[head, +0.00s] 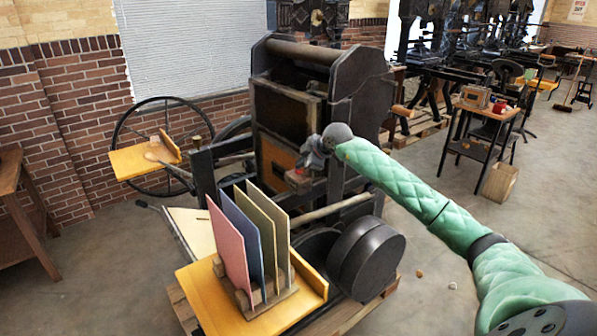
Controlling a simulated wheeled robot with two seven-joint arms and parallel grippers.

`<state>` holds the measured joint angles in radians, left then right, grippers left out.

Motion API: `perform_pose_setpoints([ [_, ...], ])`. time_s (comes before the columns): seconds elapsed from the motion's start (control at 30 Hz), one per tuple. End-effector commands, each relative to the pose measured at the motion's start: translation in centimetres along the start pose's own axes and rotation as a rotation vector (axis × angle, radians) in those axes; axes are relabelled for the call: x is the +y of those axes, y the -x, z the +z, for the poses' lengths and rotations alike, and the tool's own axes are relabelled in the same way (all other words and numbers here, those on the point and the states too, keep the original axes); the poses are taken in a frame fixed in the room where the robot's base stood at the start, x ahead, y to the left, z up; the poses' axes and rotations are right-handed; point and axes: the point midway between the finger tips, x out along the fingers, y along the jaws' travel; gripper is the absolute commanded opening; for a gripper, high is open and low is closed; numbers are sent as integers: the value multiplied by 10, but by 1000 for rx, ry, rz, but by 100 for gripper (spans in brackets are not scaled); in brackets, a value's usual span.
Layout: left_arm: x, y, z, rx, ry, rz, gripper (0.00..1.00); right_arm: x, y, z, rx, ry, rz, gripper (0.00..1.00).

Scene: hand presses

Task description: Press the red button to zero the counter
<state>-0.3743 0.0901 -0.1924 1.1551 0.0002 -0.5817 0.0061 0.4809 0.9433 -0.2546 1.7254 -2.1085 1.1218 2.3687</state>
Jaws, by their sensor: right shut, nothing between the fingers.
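My right arm comes in from the right in a green quilted sleeve. Its gripper (306,168) is shut and empty, pointing down at the front of the dark hand press (345,95). Right below the fingertips is a small brownish box (298,180) with a reddish tint, fixed or resting on the press front; it may be the counter. The red button cannot be made out clearly, as the gripper covers part of the box. I cannot tell whether the fingers touch it. My left gripper is not in view.
A yellow wooden shelf (193,292) in front holds upright coloured boards (228,245). A spoked wheel (120,130) stands left. A dark roller drum (372,255) sits low right of the boards. A small table (487,112) with a wooden box and red item stands back right.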

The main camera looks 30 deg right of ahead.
Motion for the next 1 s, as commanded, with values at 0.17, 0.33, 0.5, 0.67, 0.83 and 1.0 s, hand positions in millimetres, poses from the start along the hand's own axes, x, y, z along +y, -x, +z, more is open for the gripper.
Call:
perform_pose_setpoints([
  [0.17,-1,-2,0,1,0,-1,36,-1,-2,1,0,0,0,0],
  [0.33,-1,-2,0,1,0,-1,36,-2,-3,2,0,0,0,0],
  [0.5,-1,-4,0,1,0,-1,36,-3,-4,3,0,0,0,0],
  [0.67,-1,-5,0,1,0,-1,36,-4,-5,4,0,0,0,0],
  [0.83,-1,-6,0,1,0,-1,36,-5,-6,5,0,0,-1,0],
  [1.0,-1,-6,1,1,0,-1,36,-5,-7,5,0,0,-1,0],
])
